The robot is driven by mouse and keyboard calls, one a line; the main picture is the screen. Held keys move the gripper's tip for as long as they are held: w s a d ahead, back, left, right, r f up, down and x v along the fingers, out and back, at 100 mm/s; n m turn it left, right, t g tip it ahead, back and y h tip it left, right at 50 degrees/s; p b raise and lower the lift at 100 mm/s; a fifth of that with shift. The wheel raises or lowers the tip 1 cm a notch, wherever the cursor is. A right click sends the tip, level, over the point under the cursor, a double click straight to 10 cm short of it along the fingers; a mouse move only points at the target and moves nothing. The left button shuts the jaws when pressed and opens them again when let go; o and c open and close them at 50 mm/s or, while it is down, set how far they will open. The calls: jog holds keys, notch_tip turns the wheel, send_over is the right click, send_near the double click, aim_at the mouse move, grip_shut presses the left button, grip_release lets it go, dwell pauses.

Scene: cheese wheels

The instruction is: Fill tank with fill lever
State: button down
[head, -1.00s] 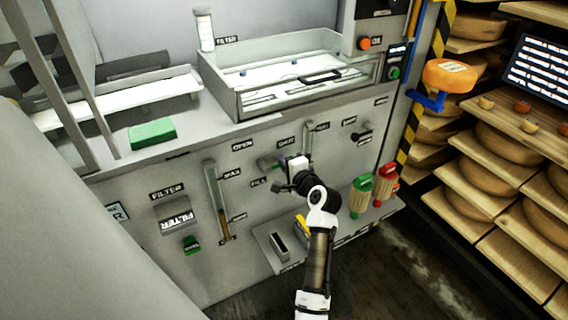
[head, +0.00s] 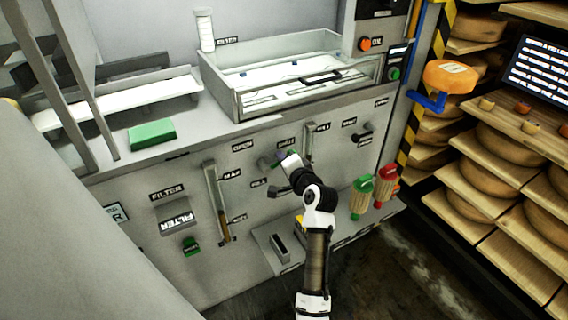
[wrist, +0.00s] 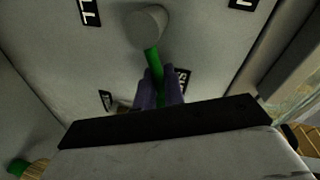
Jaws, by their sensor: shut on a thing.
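A green lever (wrist: 153,60) runs out from a round grey hub (wrist: 147,24) on the grey machine panel in the wrist view. My gripper (wrist: 160,90) is shut on this green lever, with its purple fingers on either side of the stem. In the head view the lever's green part (head: 280,157) shows just beside my gripper (head: 287,160), near the OPEN and SHUT labels. My gripper hides part of it. A tall level gauge (head: 216,198) with a MAX label stands left of the lever, with brown in its lower part.
A dark lever (head: 363,136) is on the panel to the right. Green-topped (head: 361,194) and red-topped (head: 385,183) brushes stand on the low ledge. A FILTER box (head: 177,218) is at left. Shelves of cheese wheels (head: 500,145) fill the right side.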

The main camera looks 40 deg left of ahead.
jog(key=r+n, duration=0.1)
jog(key=n+t+b, duration=0.1)
jog(key=n, duration=0.1)
jog(key=shift+s+a+r, duration=0.15)
jog(key=shift+s+r, duration=0.2)
jog(key=shift+s, duration=0.05)
jog(key=shift+s+a+r+n+t+b, duration=0.15)
jog(key=shift+s+r+n+t+b, duration=0.2)
jog(key=shift+n, duration=0.75)
jog(key=c, duration=1.6)
grip_release()
jog(key=shift+r, duration=0.1)
jog(key=b+v, duration=0.2)
jog(key=v, duration=1.2)
jog(key=shift+a, duration=0.1)
